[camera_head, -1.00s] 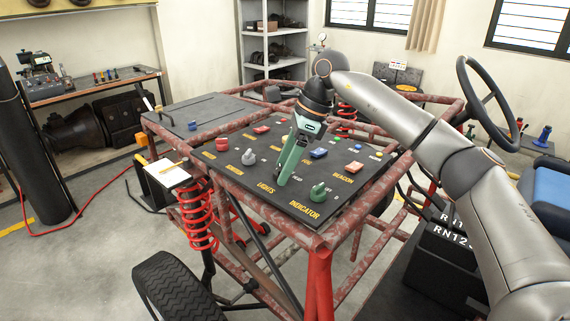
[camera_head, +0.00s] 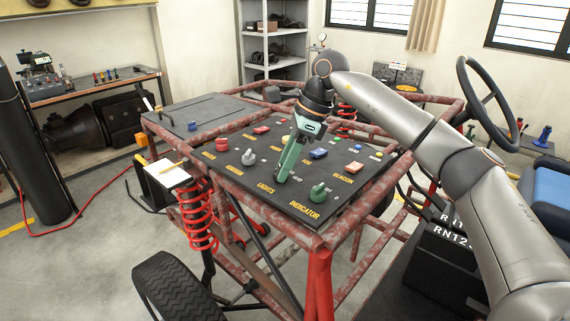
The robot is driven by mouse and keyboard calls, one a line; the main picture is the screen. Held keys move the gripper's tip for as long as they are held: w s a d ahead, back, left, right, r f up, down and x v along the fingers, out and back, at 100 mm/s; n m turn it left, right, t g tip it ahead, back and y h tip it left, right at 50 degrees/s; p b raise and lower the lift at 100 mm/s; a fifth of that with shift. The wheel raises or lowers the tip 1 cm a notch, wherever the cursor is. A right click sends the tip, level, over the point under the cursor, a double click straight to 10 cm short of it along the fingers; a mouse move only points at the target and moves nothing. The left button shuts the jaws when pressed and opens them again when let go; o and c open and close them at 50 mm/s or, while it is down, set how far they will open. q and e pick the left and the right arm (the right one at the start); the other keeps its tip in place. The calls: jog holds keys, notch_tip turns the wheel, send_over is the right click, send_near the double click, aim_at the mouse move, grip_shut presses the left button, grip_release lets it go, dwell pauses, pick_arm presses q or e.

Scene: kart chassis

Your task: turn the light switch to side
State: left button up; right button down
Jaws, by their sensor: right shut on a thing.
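The dark control panel (camera_head: 222,169) lies on the kart frame, with yellow labels reading LIGHTS, INDICATOR and BEACON. My right gripper (camera_head: 281,177) comes down from above, its green fingers at the panel just above the LIGHTS label (camera_head: 266,188). It is shut on the light switch, which the fingers hide, so its setting cannot be told. A green knob (camera_head: 318,191) stands to the right at INDICATOR, and a grey knob (camera_head: 248,157) to the left. My left gripper is not in view.
A red button (camera_head: 221,144) and a blue switch (camera_head: 318,153) are also on the panel. Rusty red frame tubes surround it. A steering wheel (camera_head: 487,100) stands at the right, and a clipboard (camera_head: 168,173) lies at the left.

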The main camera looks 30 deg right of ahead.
jog(key=m, duration=0.2)
jog(key=m+t+h, duration=0.1)
jog(key=m, duration=0.1)
jog(key=shift+s+a+m, duration=0.2)
jog(key=shift+m, duration=0.1)
jog(key=shift+a+m+t+h, duration=0.1)
jog(key=shift+m+t+h, duration=0.25)
jog(key=shift+m, duration=0.7)
jog(key=shift+a+m+t+h, duration=0.1)
jog(key=shift+m+t+h, duration=0.25)
jog(key=shift+m, duration=0.7)
jog(key=c, duration=0.5)
grip_release()
jog(key=v, duration=1.2)
jog(key=shift+r, duration=0.3)
jog(key=shift+s, duration=0.1)
